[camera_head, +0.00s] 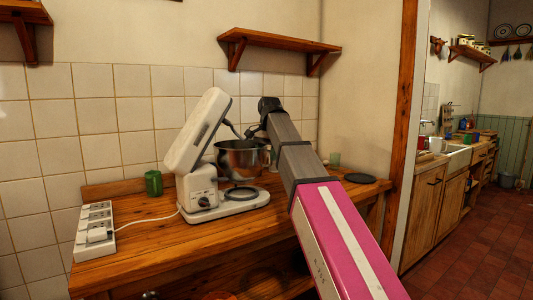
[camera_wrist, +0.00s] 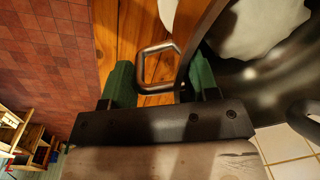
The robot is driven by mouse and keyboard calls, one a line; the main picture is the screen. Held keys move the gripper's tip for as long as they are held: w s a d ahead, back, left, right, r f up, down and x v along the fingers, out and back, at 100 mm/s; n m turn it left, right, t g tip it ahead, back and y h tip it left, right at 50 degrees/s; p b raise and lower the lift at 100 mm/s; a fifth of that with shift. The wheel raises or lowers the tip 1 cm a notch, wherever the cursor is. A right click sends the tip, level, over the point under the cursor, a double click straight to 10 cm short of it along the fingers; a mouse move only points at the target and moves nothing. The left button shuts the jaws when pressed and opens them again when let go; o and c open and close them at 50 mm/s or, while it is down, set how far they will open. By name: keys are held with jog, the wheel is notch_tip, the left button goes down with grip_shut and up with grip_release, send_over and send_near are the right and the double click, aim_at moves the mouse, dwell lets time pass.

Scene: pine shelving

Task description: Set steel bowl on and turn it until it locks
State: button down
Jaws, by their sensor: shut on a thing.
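The steel bowl (camera_head: 238,162) is just above the base of the white stand mixer (camera_head: 203,195), with a small gap seeming to show under it. The dark round seat (camera_head: 240,192) on the mixer base is visible below the bowl. The mixer head (camera_head: 198,130) is tilted up, with its beater close to the bowl's mouth. My gripper (camera_head: 258,134) comes in from the right at the bowl's rim. In the wrist view, its green fingers (camera_wrist: 162,78) are shut on the bowl at its looped handle (camera_wrist: 143,66); the bowl's shiny wall (camera_wrist: 270,92) fills the right. The exact contact is partly hidden.
A green cup (camera_head: 153,183) stands left of the mixer, and a white power strip (camera_head: 95,230) lies at the counter's left end. A dark round disc (camera_head: 360,178) and a small glass (camera_head: 334,160) are to the right. A wooden shelf (camera_head: 280,40) hangs above.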

jog(key=shift+f, duration=3.2)
dwell(0.8)
jog(key=shift+s+a, duration=0.15)
jog(key=shift+s+a+r+m, duration=0.1)
jog(key=shift+s+a+m, duration=0.25)
jog(key=shift+m, duration=0.25)
jog(key=shift+s+a+m, duration=0.25)
jog(key=shift+s+m, duration=0.2)
jog(key=shift+m, duration=0.15)
jog(key=shift+s+a, duration=0.15)
jog(key=shift+s+a+m, duration=0.6)
jog(key=shift+a+m, duration=0.05)
jog(key=shift+m, duration=0.35)
dwell(1.5)
